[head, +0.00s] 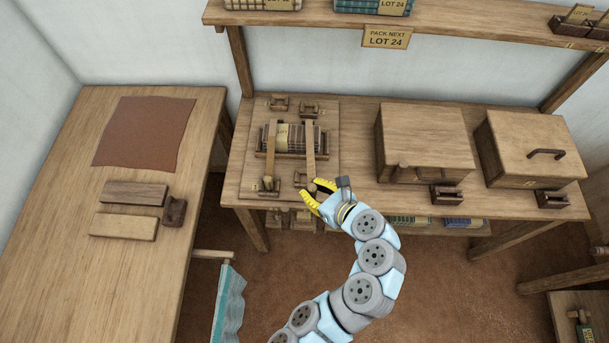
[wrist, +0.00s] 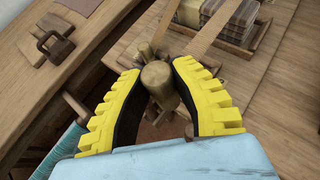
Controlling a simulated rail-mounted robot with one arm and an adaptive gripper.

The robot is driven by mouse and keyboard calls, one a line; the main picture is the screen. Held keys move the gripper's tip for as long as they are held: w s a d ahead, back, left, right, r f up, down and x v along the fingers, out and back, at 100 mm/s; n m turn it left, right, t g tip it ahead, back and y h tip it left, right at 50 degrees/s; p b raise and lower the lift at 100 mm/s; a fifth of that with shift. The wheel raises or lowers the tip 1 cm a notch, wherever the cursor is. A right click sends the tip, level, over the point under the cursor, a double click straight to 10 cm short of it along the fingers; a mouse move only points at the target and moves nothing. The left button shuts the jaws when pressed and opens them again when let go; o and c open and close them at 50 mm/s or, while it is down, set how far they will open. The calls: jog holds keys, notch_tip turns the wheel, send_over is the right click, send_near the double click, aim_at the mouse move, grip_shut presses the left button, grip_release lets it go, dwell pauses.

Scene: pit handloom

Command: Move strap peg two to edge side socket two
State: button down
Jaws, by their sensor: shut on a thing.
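My gripper (head: 318,194) is at the front edge of the strap board (head: 236,178). In the wrist view its yellow fingers (wrist: 158,100) are shut on a round wooden peg (wrist: 157,75), which I take to be strap peg two. The right strap (head: 309,145) runs over a striped cloth bundle (head: 292,138) towards this peg. The left strap (head: 270,155) ends at another peg (head: 268,183). Small wooden blocks (head: 280,218) show at the table's front edge. I cannot tell which is edge side socket two; my fingers hide part of that area.
Two wooden boxes (head: 425,135) (head: 540,145) stand to the right on the same table. The left table (head: 60,200) carries a brown cloth (head: 145,132) and two flat wooden bars (head: 135,192) (head: 124,226). A shelf (head: 470,22) runs above the back. Teal woven cloth (head: 230,305) hangs below left.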

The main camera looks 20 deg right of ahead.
jog(key=w+f, duration=0.2)
jog(key=w, duration=0.1)
jog(key=w+d+f, duration=0.1)
jog(key=w+f, duration=0.1)
jog(key=w, duration=0.1)
jog(key=w+d+f+b, duration=0.1)
jog(key=w+f, duration=0.2)
jog(key=shift+w+d+f, duration=0.1)
jog(key=shift+w+d, duration=0.05)
jog(key=shift+w, duration=0.25)
jog(key=shift+w+d+f, duration=0.15)
jog(key=shift+w+f, duration=0.5)
jog(key=shift+f, duration=0.2)
jog(key=shift+f+b, duration=0.5)
jog(key=shift+f, duration=0.95)
jog(key=shift+f, duration=0.1)
jog(key=c, duration=1)
grip_release()
